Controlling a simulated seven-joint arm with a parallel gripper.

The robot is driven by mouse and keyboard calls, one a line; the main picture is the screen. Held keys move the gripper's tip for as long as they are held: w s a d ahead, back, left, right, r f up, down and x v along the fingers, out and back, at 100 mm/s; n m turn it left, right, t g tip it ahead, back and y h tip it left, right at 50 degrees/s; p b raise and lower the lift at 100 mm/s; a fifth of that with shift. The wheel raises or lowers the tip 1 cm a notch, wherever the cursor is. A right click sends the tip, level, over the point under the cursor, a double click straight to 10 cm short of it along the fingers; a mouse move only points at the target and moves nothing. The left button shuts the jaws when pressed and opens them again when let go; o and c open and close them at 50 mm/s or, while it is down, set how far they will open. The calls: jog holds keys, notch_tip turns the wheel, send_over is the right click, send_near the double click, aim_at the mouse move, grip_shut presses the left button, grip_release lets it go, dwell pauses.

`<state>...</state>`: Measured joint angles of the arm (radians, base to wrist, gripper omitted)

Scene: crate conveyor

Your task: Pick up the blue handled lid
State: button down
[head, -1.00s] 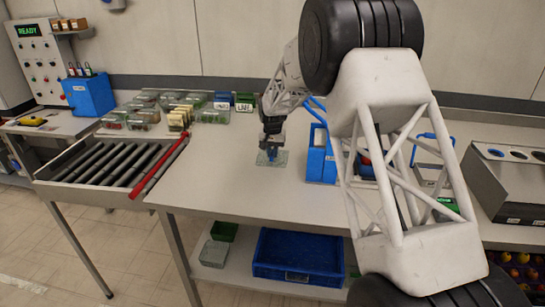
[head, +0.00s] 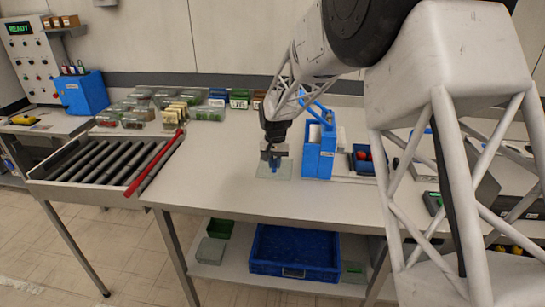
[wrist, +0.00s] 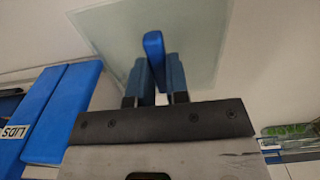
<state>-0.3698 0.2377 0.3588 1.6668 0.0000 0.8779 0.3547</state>
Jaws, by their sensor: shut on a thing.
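The lid is a clear, greenish square plate (wrist: 205,40) with an upright blue handle (wrist: 154,48) at its middle. My gripper (wrist: 154,78) is shut on the blue handle, one finger on each side. In the head view the clear plate (head: 264,172) lies flat beneath my gripper (head: 274,160), over the worktop left of the blue box. I cannot tell whether the plate touches the worktop or hangs just above it.
A tall blue box (head: 318,162), labelled LIDS in the wrist view (wrist: 65,100), stands close to the right of the lid. Clear containers (head: 140,110) stand at the back left, beside a roller conveyor (head: 105,165). The front worktop (head: 225,195) is clear.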

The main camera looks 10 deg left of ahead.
aim_at(277, 172)
jog(key=shift+s+d+r, duration=0.1)
jog(key=shift+s+d, duration=0.2)
jog(key=shift+s, duration=0.45)
jog(key=shift+s+d+r, duration=0.1)
jog(key=shift+s+d, duration=0.15)
jog(key=shift+s, duration=0.5)
